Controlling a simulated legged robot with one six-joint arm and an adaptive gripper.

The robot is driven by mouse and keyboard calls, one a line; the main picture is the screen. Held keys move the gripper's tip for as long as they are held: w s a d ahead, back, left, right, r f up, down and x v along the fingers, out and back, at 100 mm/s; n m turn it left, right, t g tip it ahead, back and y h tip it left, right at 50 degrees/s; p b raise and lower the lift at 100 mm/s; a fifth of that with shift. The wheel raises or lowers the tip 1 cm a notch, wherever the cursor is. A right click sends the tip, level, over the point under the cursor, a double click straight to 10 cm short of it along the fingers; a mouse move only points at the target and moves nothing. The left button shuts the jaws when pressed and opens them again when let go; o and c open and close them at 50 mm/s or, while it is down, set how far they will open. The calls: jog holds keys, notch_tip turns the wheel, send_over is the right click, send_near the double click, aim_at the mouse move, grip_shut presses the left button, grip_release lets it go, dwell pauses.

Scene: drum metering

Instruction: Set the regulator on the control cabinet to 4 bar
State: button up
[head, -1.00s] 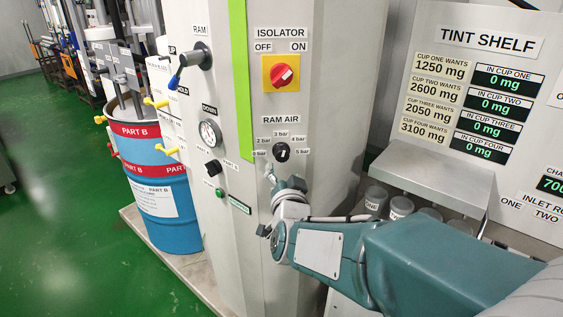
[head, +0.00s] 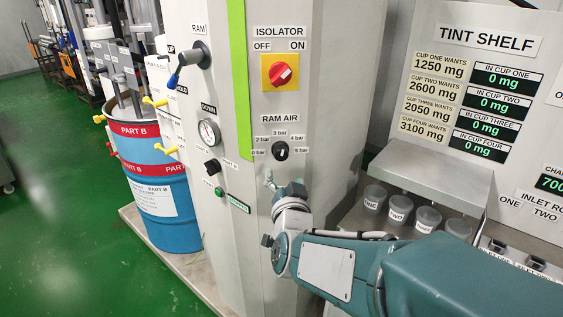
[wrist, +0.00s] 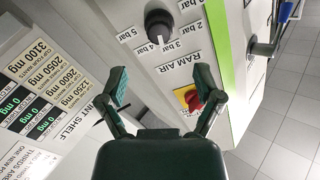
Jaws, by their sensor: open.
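The regulator is a round black knob (head: 280,150) under the RAM AIR label on the pale cabinet front. Bar labels arc over it, from 0 bar on the left to 5 bar on the right. In the wrist view, which shows the labels upside down, the knob (wrist: 158,22) has a white mark that seems to lie between the 3 bar and 4 bar labels. My gripper (head: 271,183) is just below the knob in the head view, apart from it. In the wrist view my gripper (wrist: 163,88) has its fingers spread, with nothing between them.
The red isolator switch (head: 281,74) on its yellow plate is above the knob. A gauge (head: 209,132), a small black knob (head: 212,166) and a green button (head: 219,192) are to the left. Cups (head: 374,197) stand on the tint shelf at right, beside my arm.

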aim_at(281, 157)
jog(key=w, duration=0.6)
jog(key=w+a, duration=0.1)
jog(key=w, duration=0.3)
jog(key=shift+a+f, duration=0.1)
jog(key=shift+s, duration=0.15)
jog(key=c, duration=1.1)
